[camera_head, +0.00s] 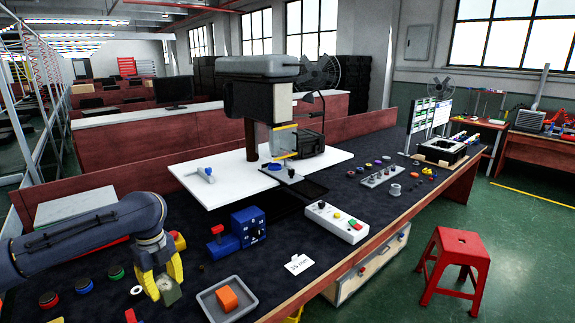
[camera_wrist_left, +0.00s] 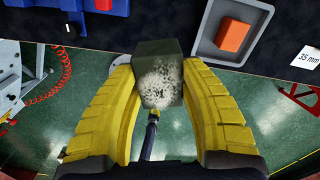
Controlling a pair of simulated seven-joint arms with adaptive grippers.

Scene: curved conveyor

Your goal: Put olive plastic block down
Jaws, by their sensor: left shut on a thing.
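My left gripper (camera_head: 160,277) has yellow fingers and comes in from the left in the head view. It is shut on the olive plastic block (camera_head: 168,290), which is dark green with a pale speckled face. In the left wrist view the block (camera_wrist_left: 160,78) sits between the two yellow fingertips (camera_wrist_left: 158,90). The block is held near the front edge of the dark table, left of the grey tray. I cannot tell whether it touches the table. My right gripper does not show.
A grey tray (camera_head: 208,300) holding an orange block (camera_head: 227,299) is just right of the gripper. Several round coloured buttons (camera_head: 83,285) are to the left.

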